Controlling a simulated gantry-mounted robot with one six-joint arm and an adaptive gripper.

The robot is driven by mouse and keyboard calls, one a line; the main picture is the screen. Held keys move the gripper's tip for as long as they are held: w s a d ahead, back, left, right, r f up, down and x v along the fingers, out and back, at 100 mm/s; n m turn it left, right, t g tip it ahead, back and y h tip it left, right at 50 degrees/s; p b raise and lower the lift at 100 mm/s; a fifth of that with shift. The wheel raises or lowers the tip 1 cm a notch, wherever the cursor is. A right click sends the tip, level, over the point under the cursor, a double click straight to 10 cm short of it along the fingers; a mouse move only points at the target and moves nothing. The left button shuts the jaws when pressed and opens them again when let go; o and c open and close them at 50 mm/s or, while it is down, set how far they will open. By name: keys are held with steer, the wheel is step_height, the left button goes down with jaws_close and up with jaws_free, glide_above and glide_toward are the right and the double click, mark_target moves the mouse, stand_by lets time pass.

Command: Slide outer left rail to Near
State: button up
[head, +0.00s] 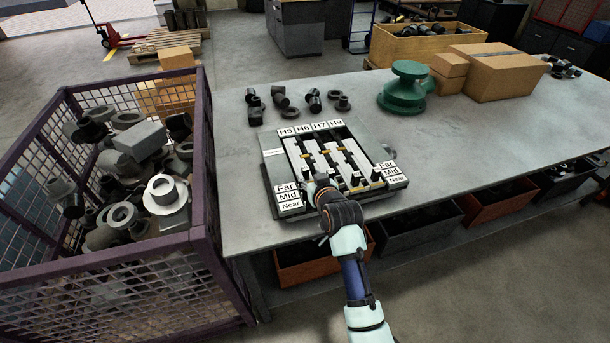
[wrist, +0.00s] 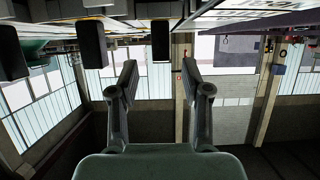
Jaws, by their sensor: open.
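The slide panel (head: 270,160) lies on the grey table, with several rails under tags H5, H6, H7 and H9. Far, Mid and Near labels (head: 289,196) stand at its left front and again at its right. My gripper (head: 318,184) is at the panel's front left, over the near end of the outer left rail (head: 298,158), and partly hides it. In the wrist view, which looks upside down, my gripper (wrist: 160,75) is open. A dark handle (wrist: 160,40) shows in line with the gap between the fingers. Another handle (wrist: 93,45) stands to its left. Contact cannot be told.
Dark pipe fittings (head: 281,99) lie behind the panel. A green flanged part (head: 405,86) and cardboard boxes (head: 490,72) stand farther right. A purple mesh crate (head: 205,150) full of metal parts rises left of the table. The table right of the panel is mostly clear.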

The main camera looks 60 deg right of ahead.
mark_target(306, 172)
steer(key=b+x, duration=0.1)
steer(key=x, duration=0.5)
steer(key=shift+w+b, duration=0.15)
steer(key=shift+b, duration=0.15)
jaws_close()
